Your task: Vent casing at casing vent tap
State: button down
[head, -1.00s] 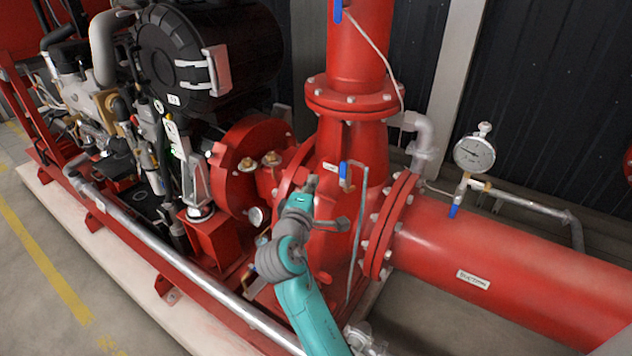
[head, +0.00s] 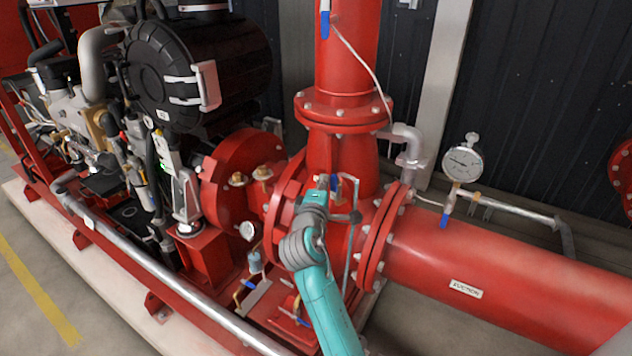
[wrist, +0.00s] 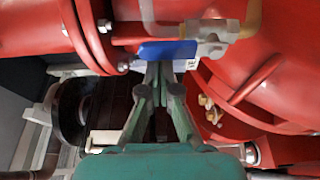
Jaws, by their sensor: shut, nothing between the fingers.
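The casing vent tap is a small valve with a blue lever on the red pump casing (head: 338,240). In the head view its blue lever (head: 334,183) shows just right of my gripper (head: 322,182), partly hidden by it. In the wrist view the blue lever (wrist: 167,50) lies sideways, joined at its right end to the metal valve body (wrist: 212,38). My gripper's fingers (wrist: 160,70) are shut with nothing between them. Their tips are right at the lever's lower edge in the wrist view; I cannot tell whether they touch it. A white label (wrist: 192,64) sits beside the lever.
A thin metal pipe (head: 353,250) runs down the casing right of my arm. A pressure gauge (head: 462,161) with another blue-handled valve (head: 446,219) stands on the suction pipe (head: 510,270). The engine (head: 165,75) is at the left, with a grey rail (head: 175,268) in front.

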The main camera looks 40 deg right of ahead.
jog(key=shift+s+m, duration=0.3)
jog(key=shift+m, duration=0.3)
dwell(0.3)
jog(key=s+d+f+m+g+h, duration=0.2)
jog(key=s+m+h, duration=0.3)
jog(key=m, duration=1.2)
jog(key=shift+s+g+h, duration=0.15)
jog(key=shift+g+h, duration=0.15)
jog(key=shift+h, duration=0.2)
notch_tip(320, 180, up, 4)
jog(key=w, duration=0.1)
jog(key=v, duration=1)
jog(key=shift+a, duration=0.2)
